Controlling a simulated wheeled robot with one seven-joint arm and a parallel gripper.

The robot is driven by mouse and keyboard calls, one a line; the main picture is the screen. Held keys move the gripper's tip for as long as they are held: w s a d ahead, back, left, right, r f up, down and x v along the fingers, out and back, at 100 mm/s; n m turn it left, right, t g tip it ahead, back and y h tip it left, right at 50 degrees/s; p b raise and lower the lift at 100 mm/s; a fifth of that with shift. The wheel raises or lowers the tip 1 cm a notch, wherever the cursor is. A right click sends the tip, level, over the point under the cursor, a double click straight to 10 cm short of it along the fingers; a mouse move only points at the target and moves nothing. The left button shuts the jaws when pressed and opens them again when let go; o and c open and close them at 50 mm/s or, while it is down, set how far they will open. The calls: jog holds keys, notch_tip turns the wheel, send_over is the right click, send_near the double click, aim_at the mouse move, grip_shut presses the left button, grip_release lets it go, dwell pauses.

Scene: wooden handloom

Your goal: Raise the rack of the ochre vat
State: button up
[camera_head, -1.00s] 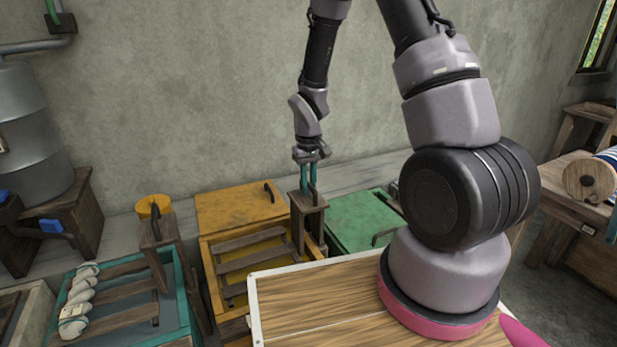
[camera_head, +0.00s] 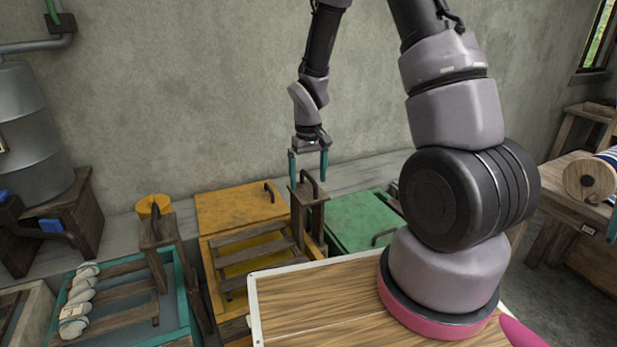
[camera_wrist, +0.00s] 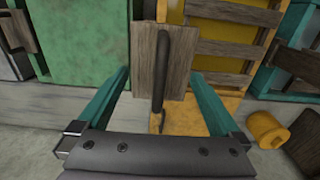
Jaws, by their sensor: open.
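The ochre vat (camera_head: 212,277) stands open, with its slatted wooden rack (camera_head: 250,253) inside. The rack has a tall wooden post at its right, topped by a block (camera_head: 311,194) with a dark loop handle (camera_head: 309,180). My gripper (camera_head: 308,182) is open, its two teal fingers spread on either side of the handle. In the wrist view the handle (camera_wrist: 161,70) runs lengthwise over the wooden block (camera_wrist: 178,72), between the spread fingers of my gripper (camera_wrist: 160,95). I cannot tell whether a finger touches it.
The ochre lid (camera_head: 238,205) lies behind the vat. A closed green vat (camera_head: 360,222) is to the right. A teal vat (camera_head: 190,290) with a white skein (camera_head: 80,292) is to the left. A wooden tabletop (camera_head: 320,305) is in front.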

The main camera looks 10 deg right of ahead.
jog(key=shift+r, duration=3.5)
jog(key=shift+d+r, duration=0.1)
jog(key=shift+r, duration=0.1)
jog(key=s+d+r+m+t, duration=0.2)
jog(key=s+r, duration=0.4)
jog(key=r, duration=0.3)
jog(key=s+d+r+m+t+y, duration=0.1)
jog(key=s+r+m+t, duration=0.1)
jog(key=s+r, duration=0.4)
jog(key=s+d+r+m+t+y, duration=0.1)
jog(key=s+r, duration=0.5)
jog(key=r, duration=0.6)
jog(key=shift+d+m+t, duration=0.7)
jog(key=shift+d+t, duration=0.15)
jog(key=shift+t, duration=0.25)
